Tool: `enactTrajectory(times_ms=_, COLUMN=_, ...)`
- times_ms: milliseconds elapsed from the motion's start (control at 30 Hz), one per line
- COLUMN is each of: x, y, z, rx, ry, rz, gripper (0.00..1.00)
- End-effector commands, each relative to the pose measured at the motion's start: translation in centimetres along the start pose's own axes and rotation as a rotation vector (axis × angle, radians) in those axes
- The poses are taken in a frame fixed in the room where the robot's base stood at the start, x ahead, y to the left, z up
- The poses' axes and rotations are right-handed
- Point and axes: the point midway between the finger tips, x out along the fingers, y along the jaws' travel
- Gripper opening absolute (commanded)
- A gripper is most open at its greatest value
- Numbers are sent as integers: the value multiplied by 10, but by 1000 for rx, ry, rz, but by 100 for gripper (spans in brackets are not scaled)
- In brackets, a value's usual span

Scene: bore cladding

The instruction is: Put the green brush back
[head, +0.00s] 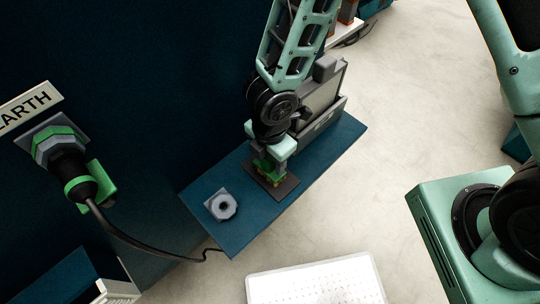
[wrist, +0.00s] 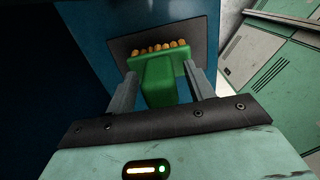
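The green brush (wrist: 158,78) is a green block handle on a wider green head with a row of orange-tan bristles. It is upright over a dark square pad (wrist: 121,44) on the blue shelf; the bristles appear to rest on the pad. My gripper (wrist: 160,68) points down, with one grey finger on each side of the handle. Narrow gaps show between fingers and handle, so it looks open around the brush. In the head view my gripper (head: 266,163) is over the pad (head: 285,190), and the brush (head: 264,168) is mostly hidden by the fingers.
The blue shelf (head: 240,240) also bears a grey ring-shaped part (head: 222,206) and a grey bin (head: 322,105) behind my gripper. A white perforated panel (head: 315,283) lies below.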

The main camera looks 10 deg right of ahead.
Motion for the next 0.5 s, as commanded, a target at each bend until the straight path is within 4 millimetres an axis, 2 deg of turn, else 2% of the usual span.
enactTrajectory(times_ms=333, x=3, y=0, z=0, rx=2, ry=0, rz=-2, gripper=52)
enactTrajectory(times_ms=500, x=-25, y=1, z=1, rx=5, ry=0, rz=4, gripper=52)
